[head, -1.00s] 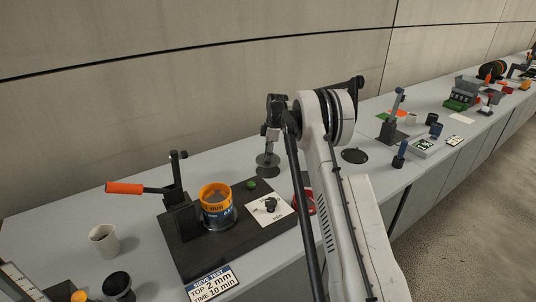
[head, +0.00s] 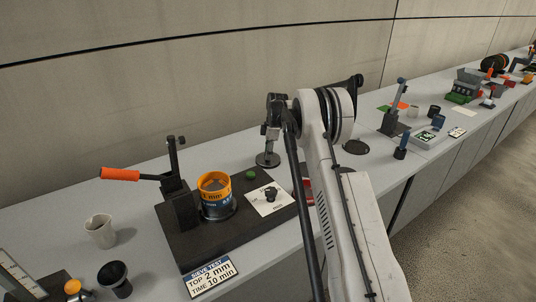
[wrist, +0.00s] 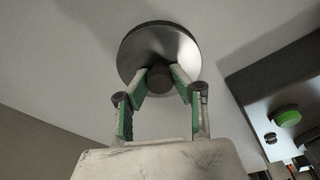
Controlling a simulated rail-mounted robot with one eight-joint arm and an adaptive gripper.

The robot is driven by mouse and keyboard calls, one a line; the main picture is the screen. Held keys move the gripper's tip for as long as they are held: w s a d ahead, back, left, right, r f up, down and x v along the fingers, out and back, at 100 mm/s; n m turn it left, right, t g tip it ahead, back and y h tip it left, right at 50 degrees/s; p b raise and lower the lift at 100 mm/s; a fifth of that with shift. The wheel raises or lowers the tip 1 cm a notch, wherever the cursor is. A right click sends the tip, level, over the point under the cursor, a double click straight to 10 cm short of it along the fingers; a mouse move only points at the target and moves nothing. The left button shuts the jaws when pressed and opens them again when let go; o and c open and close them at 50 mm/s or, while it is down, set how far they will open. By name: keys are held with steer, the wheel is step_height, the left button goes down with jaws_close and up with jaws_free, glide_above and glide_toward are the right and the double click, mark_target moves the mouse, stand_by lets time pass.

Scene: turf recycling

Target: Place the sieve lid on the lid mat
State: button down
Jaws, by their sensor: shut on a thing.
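My gripper (wrist: 168,82) is shut on the knob of the sieve lid (wrist: 150,55), a round silvery disc lying flat below the fingers. In the head view the lid (head: 267,157) is level, at the back of the bench behind the black test base. A dark round shape, which looks like the lid mat (wrist: 126,40), shows as a crescent past the lid's upper and left edge in the wrist view. The lid hides most of it. I cannot tell whether the lid touches it.
The black base (head: 215,238) carries the orange and blue sieve (head: 215,195), a lever press (head: 178,200), a green button (head: 251,174) and a white plate (head: 272,208) with a black knob. Another dark disc (head: 355,147) lies to the right. A white cup (head: 99,231) stands at left.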

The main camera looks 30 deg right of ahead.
steer(key=shift+f, duration=0.35)
steer(key=c, duration=1.1)
jaws_free()
steer(key=shift+r, duration=0.15)
steer(key=r, duration=0.4)
steer(key=d+r, duration=0.1)
steer(key=r, duration=0.6)
steer(key=shift+s+d+r, duration=0.35)
